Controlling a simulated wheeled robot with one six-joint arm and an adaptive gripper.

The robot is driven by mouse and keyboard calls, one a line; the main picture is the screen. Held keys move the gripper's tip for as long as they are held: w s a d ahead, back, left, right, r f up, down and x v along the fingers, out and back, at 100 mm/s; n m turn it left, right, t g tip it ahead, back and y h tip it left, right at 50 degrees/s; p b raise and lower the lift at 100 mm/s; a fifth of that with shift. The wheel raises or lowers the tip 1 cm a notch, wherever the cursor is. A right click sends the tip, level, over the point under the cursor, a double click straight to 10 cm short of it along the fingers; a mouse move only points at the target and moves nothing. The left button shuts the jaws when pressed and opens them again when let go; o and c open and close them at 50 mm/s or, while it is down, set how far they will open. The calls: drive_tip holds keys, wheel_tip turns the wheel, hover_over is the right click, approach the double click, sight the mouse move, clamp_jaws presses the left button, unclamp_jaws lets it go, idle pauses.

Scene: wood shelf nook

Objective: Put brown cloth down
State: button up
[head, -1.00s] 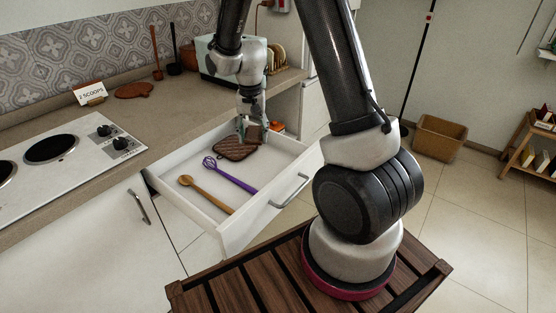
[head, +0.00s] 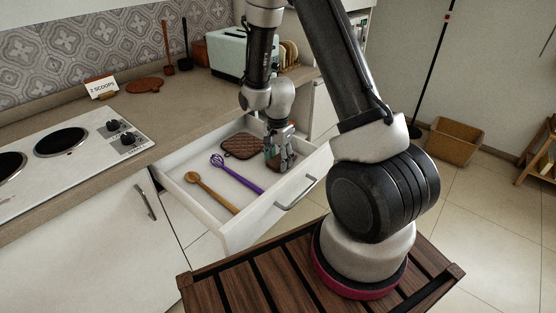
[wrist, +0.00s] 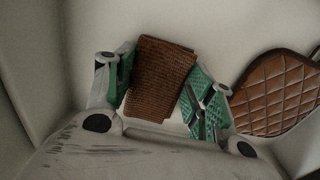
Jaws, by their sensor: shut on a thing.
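The brown cloth (wrist: 160,80) is a folded, ribbed piece held between the green-padded fingers of my gripper (wrist: 164,95) in the wrist view. In the head view my gripper (head: 281,164) is low inside the open white drawer (head: 229,234), toward its right side. The gripper mostly hides the cloth there. I cannot tell whether the cloth touches the drawer floor.
A quilted brown pot holder (head: 243,146) lies in the drawer beside my gripper, and it also shows in the wrist view (wrist: 278,92). A purple whisk (head: 236,174) and a wooden spoon (head: 211,191) lie nearer the front left. The drawer walls stand around them.

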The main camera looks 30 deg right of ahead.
drive_tip(key=shift+f, duration=0.2)
drive_tip(key=shift+f, duration=0.1)
drive_tip(key=o, duration=1.1)
drive_tip(key=shift+c, duration=0.2)
wheel_tip(320, 180, up, 12)
wheel_tip(320, 180, up, 8)
drive_tip(key=n+t, duration=0.1)
drive_tip(key=n, duration=0.2)
hover_over(278, 159)
drive_tip(key=s, duration=0.3)
drive_tip(key=s+d+r+n+t, duration=0.1)
drive_tip(key=s+r+n, duration=0.4)
drive_tip(key=s, duration=0.5)
drive_tip(key=s+d+r+n+t, duration=0.1)
drive_tip(key=s+r+n+t, duration=0.1)
drive_tip(key=s+r+n, duration=0.3)
drive_tip(key=s+r, duration=0.4)
drive_tip(key=s, duration=0.1)
drive_tip(key=shift+r+n, duration=0.3)
